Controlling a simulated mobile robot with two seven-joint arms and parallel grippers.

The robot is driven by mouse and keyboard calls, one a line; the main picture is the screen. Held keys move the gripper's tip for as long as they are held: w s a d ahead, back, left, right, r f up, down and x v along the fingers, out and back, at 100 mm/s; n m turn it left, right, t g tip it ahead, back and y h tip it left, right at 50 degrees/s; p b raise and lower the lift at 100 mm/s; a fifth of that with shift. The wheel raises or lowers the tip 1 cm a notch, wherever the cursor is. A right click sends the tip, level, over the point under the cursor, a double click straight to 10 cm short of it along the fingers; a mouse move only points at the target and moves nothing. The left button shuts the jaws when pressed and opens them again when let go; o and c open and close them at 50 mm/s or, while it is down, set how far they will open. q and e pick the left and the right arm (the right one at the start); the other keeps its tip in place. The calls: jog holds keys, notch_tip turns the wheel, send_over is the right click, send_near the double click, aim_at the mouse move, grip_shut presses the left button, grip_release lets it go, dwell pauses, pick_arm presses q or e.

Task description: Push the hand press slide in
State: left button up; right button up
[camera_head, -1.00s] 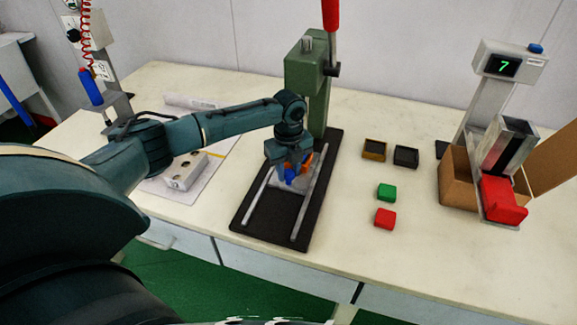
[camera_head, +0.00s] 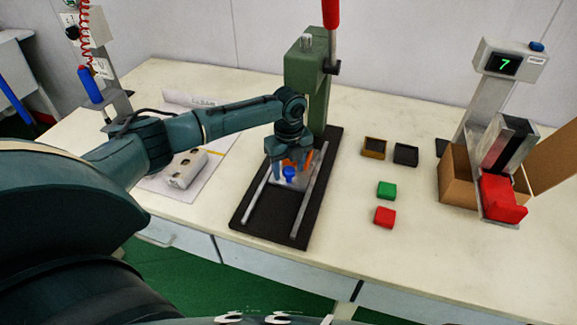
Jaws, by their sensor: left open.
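The green hand press (camera_head: 306,80) stands at the back of a black base plate (camera_head: 262,222) with two pale rails (camera_head: 309,205). A grey slide with a blue knob (camera_head: 290,174) sits between the rails, near the foot of the press column. An orange part (camera_head: 305,158) shows just behind the knob. My left gripper (camera_head: 288,165) is open and points down over the slide, right behind and around the knob area. Whether its fingers touch the slide cannot be told. The gripper hides part of the slide. My right gripper is not in view.
A grey block with holes (camera_head: 183,169) lies on a paper at the left. A dispenser showing 7 (camera_head: 503,65) stands at the far right.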

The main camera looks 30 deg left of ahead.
pick_arm(q)
notch_tip(320, 180, up, 13)
dwell(0.4)
